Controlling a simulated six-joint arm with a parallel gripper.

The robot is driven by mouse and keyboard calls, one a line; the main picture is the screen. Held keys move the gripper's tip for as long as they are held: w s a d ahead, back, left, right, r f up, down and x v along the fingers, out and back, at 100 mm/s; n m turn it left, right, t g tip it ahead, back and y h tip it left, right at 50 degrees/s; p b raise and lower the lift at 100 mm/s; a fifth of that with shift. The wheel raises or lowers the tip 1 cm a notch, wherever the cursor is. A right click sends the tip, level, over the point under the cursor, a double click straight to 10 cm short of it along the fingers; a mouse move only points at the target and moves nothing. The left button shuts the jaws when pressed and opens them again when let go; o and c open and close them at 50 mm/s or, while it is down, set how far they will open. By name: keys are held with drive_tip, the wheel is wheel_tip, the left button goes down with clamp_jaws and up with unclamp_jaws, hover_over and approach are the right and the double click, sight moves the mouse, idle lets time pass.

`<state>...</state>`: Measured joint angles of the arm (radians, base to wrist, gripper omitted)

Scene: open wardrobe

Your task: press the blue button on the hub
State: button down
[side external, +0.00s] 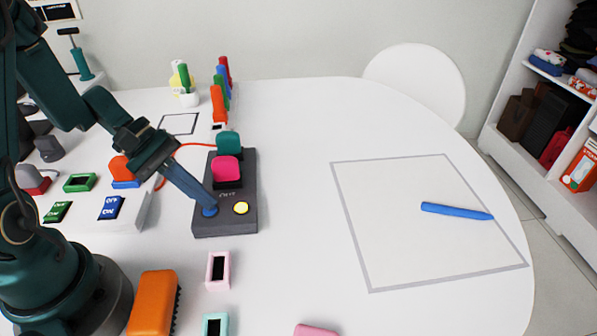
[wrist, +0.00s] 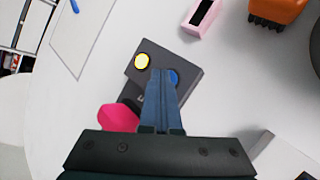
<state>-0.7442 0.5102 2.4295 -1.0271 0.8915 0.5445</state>
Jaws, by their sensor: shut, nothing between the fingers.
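The dark grey hub (side external: 226,226) lies on the white table left of centre. Its blue button (side external: 210,211) is at the front left and its yellow button (side external: 241,208) at the front right. A pink switch (side external: 227,170) and a teal switch (side external: 229,143) sit farther back on it. My gripper (side external: 207,203) is shut and empty, its tips pointing down at the blue button. In the side view the tips meet or overlap the button; contact cannot be told for sure. In the wrist view the blue button (wrist: 173,77) shows just right of the fingertips.
An orange brush (side external: 153,303) and a pink block (side external: 218,270) lie in front of the hub. A raised white panel with several switches stands to the left. A blue pen (side external: 457,211) lies in a grey-outlined square on the right. The table between is clear.

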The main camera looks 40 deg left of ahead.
drive_tip(key=shift+r, duration=0.8)
drive_tip(key=shift+r, duration=2.5)
